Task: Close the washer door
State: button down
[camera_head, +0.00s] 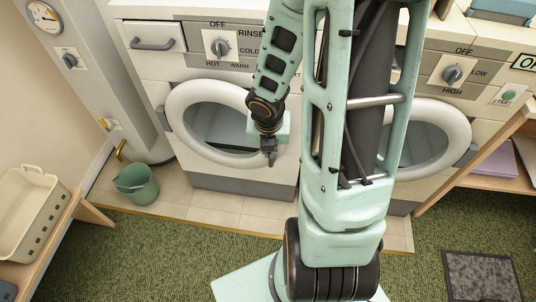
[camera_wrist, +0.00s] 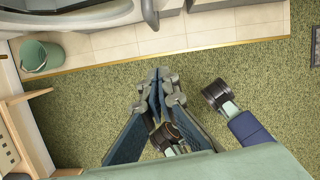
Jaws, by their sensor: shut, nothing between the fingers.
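The washer (camera_head: 240,183) stands left of centre in the head view, with a dial panel marked RINSE, COLD, WARM and HOT. Its round white-rimmed door (camera_head: 183,130) appears to lie at or close to the front; I cannot tell if it is fully shut. Part of the washer front also shows at the top left of the wrist view (camera_wrist: 75,22). My gripper (camera_head: 269,158) is in front of the door's right side, pointing down. In the wrist view its fingers (camera_wrist: 158,80) are together and empty, above the green carpet. Contact with the door cannot be told.
A second machine with a round door (camera_head: 455,120) stands at the right, partly behind my arm. A green bucket (camera_head: 137,184) stands on the tiles at the left, near a grey pillar (camera_head: 100,85). A bench holds a cream basket (camera_head: 25,215). Carpet in front is open.

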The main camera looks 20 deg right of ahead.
jog(key=w+d+f+b, duration=0.3)
jog(key=w+f+b, duration=0.2)
jog(key=f, duration=0.4)
jog(key=shift+w+f+b, duration=0.3)
jog(key=shift+f+b, duration=0.05)
jog(key=shift+b, duration=0.25)
